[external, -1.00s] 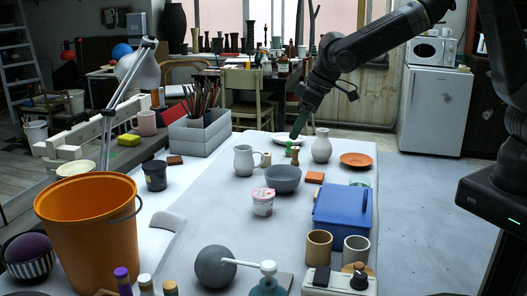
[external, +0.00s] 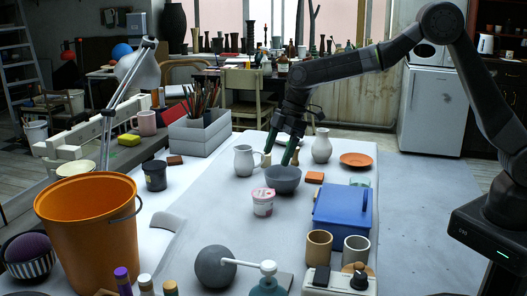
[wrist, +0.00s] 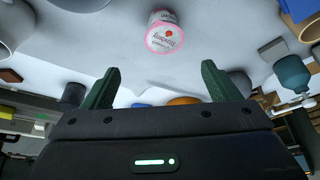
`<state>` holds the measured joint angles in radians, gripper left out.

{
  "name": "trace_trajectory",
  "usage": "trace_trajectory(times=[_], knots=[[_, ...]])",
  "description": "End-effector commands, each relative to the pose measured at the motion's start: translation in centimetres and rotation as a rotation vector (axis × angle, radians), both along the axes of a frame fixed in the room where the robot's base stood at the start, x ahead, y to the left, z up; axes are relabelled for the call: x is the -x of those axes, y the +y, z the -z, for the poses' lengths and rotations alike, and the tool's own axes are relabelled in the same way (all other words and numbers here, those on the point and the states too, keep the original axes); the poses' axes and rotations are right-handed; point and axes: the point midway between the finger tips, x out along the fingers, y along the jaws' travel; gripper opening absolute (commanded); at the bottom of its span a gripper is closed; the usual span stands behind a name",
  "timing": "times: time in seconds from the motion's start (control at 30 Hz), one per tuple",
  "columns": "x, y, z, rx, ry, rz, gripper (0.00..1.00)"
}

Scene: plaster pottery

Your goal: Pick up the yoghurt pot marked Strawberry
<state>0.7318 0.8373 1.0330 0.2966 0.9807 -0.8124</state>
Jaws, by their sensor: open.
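The yoghurt pot (external: 263,203) is white with a pink lid and pink label. It stands upright on the white table (external: 225,215), just in front of a grey bowl (external: 283,180). In the wrist view the pot (wrist: 164,33) shows its strawberry label, ahead of the fingers and apart from them. My gripper (external: 281,157) is above and behind the grey bowl, fingers pointing down. In the wrist view its two green fingers (wrist: 158,82) are spread wide with nothing between them.
A blue box (external: 342,210) stands right of the pot. A grey sphere (external: 214,268) and an orange bucket (external: 92,235) are nearer the front. The table left of the pot is clear.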

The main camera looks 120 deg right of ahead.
Motion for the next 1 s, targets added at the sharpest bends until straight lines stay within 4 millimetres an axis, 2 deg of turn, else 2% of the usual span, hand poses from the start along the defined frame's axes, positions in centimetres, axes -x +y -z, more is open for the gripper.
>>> trace_trajectory(times=[0.3, 0.43, 0.67, 1.0], knots=[[-2.3, 0.0, 5.4, -0.002, 0.004, -0.004, 0.82], [-2.9, 0.0, 6.9, 0.0, 0.002, -0.002, 0.82], [-3.5, 0.1, 8.3, 0.0, 0.003, -0.002, 0.82], [-5.1, 0.5, 12.0, 0.0, 0.002, -0.001, 0.82]])
